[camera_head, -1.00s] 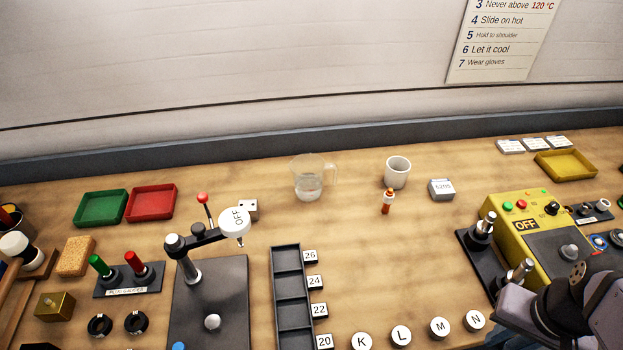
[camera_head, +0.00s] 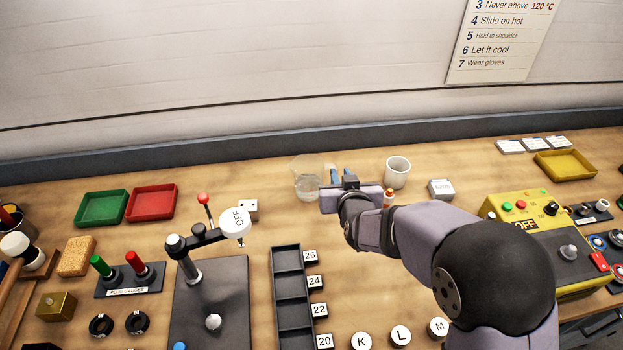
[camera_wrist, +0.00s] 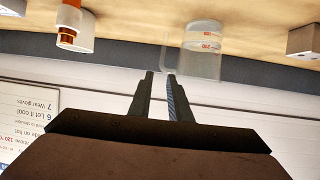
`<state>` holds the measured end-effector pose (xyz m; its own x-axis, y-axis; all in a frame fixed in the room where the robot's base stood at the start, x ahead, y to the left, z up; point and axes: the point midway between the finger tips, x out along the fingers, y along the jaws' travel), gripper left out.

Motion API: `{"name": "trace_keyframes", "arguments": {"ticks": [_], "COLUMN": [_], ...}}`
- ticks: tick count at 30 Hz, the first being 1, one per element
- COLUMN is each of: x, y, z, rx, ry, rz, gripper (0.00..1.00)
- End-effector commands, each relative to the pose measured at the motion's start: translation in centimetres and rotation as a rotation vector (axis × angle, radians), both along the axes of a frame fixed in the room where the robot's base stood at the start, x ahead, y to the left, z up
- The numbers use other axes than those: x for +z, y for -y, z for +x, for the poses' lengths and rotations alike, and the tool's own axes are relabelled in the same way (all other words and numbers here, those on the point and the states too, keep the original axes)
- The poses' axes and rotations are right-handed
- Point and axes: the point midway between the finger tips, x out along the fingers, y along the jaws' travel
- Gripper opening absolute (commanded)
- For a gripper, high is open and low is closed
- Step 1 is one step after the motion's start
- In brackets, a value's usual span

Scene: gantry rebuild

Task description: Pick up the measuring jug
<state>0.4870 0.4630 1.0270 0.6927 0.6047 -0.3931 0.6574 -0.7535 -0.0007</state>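The measuring jug (camera_head: 306,180) is clear, with a little liquid or shading low inside, and stands upright on the bench towards the back wall. My gripper (camera_head: 341,173) is just right of it in the head view, on its handle side, and partly covers the handle. In the wrist view the picture is upside down; the jug (camera_wrist: 202,52) has red marks and is beyond the fingertips. My gripper (camera_wrist: 161,76) shows two fingers apart with a gap between them and nothing held. The handle appears near the fingertips; I cannot tell whether they touch it.
A white cup (camera_head: 397,172) and an orange-capped small bottle (camera_head: 389,197) stand close to the right of my gripper. A grey labelled block (camera_head: 441,189) is further right. A lever stand (camera_head: 211,300) and black slotted tray (camera_head: 288,300) are in front. The bench left of the jug is fairly clear.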

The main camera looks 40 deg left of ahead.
Motion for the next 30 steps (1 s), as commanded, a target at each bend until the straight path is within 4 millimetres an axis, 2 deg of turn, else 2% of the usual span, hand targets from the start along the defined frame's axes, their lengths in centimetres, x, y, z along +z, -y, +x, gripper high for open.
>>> {"name": "trace_keyframes", "arguments": {"ticks": [1, 3, 8, 30], "x": [-1.0, -2.5, -4.5, -5.7], "y": [-0.6, -0.3, -0.3, -1.6], "z": [-0.3, -0.1, -0.1, 1.5], "rx": [0.006, 0.002, 0.002, 0.002], "ry": [0.011, 0.008, 0.008, 0.009], "rz": [0.004, 0.003, 0.005, 0.006], "gripper": [0.17, 0.17, 0.17, 0.17]}}
